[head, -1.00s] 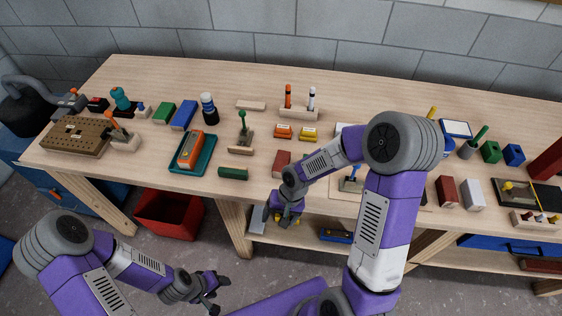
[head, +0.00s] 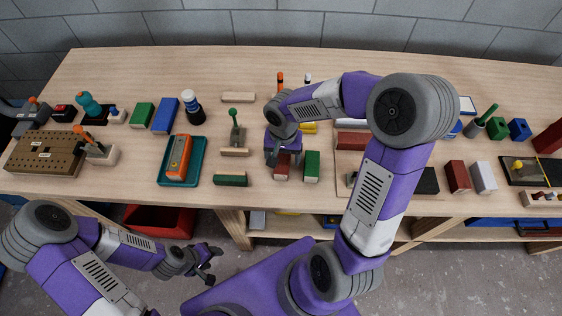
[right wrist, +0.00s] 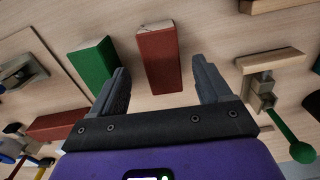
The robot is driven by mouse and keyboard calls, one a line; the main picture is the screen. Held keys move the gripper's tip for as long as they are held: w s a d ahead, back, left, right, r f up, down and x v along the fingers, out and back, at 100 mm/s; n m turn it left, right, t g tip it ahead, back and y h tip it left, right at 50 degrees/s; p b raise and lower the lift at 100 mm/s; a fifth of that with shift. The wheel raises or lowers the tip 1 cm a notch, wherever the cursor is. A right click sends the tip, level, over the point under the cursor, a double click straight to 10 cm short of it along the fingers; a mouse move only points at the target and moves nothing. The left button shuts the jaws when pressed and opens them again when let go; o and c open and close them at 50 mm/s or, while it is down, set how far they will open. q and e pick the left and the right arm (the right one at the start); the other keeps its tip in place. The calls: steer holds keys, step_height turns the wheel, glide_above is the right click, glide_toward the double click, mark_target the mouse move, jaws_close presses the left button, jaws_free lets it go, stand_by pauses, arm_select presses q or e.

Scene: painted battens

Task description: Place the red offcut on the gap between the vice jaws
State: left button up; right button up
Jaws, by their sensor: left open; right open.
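A red block (head: 281,173), taken as the red offcut, lies on the bench under my right gripper (head: 283,160). In the right wrist view the red block (right wrist: 159,58) shows between the two open fingers (right wrist: 160,70), with room on both sides. The gripper is open and holds nothing. A wooden fixture with a green-knobbed lever (head: 235,138) stands left of the block and looks like the vice; it also shows in the right wrist view (right wrist: 266,78). Its jaw gap is not clear. My left gripper (head: 208,262) is open and empty, low in front of the bench.
A green block (head: 312,167) lies close to the right of the red one. A dark green roller (head: 230,180) and a teal tray (head: 199,170) are to the left. More red blocks (head: 457,176) lie to the right. My right arm hides part of the bench.

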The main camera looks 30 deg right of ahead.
mark_target(282, 162)
step_height(282, 162, down, 4)
steer(key=shift+a+f+b, duration=0.1)
steer(key=shift+f+b, duration=0.15)
steer(key=shift+b, duration=0.2)
steer(key=shift+c, duration=0.4)
steer(key=shift+r, duration=0.15)
steer(key=c, duration=1.1)
